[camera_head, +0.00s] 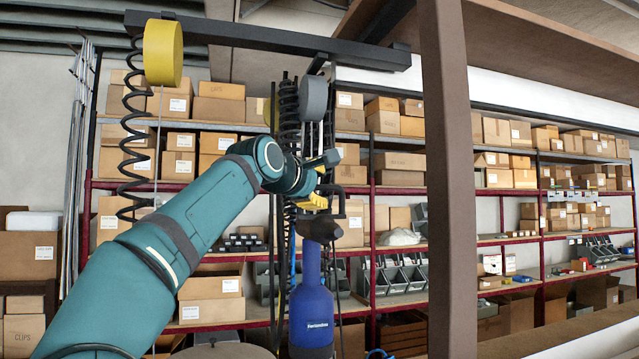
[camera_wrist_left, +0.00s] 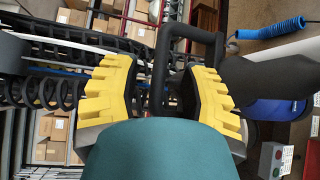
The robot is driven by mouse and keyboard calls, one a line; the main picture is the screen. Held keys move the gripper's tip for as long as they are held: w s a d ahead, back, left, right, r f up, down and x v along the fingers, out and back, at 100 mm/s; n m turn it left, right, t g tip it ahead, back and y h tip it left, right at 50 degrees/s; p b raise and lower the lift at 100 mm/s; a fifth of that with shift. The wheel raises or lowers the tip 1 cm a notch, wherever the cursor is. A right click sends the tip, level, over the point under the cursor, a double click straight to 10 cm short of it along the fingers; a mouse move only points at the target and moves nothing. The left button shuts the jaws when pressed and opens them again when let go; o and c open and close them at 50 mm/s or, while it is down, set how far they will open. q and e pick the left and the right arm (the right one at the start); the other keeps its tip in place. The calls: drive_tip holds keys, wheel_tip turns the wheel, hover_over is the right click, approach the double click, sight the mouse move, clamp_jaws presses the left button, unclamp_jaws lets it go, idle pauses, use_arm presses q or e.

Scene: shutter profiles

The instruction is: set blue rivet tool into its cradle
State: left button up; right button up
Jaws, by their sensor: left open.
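The blue rivet tool (camera_head: 311,312) hangs upright below my left gripper in the head view, with a dark grey head at its top. Part of its blue body shows at the right of the left wrist view (camera_wrist_left: 272,108), next to its dark head (camera_wrist_left: 262,80). My left gripper (camera_head: 318,198) is open just above the tool's head. In the left wrist view its yellow-padded fingers (camera_wrist_left: 162,88) stand apart, with a black loop (camera_wrist_left: 190,34) between and beyond them. I cannot tell whether they touch it. I cannot make out the cradle. My right gripper is out of view.
A dark overhead rail (camera_head: 280,37) carries a yellow balancer (camera_head: 163,52), a grey balancer (camera_head: 313,98) and coiled black hoses (camera_head: 133,145). A brown post (camera_head: 450,180) stands to the right. Shelves with cardboard boxes (camera_head: 212,300) fill the back.

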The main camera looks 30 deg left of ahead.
use_arm(q)
drive_tip(key=shift+w+a+f, duration=0.1)
drive_tip(key=shift+w, duration=0.6)
drive_tip(key=shift+s, duration=0.1)
clamp_jaws()
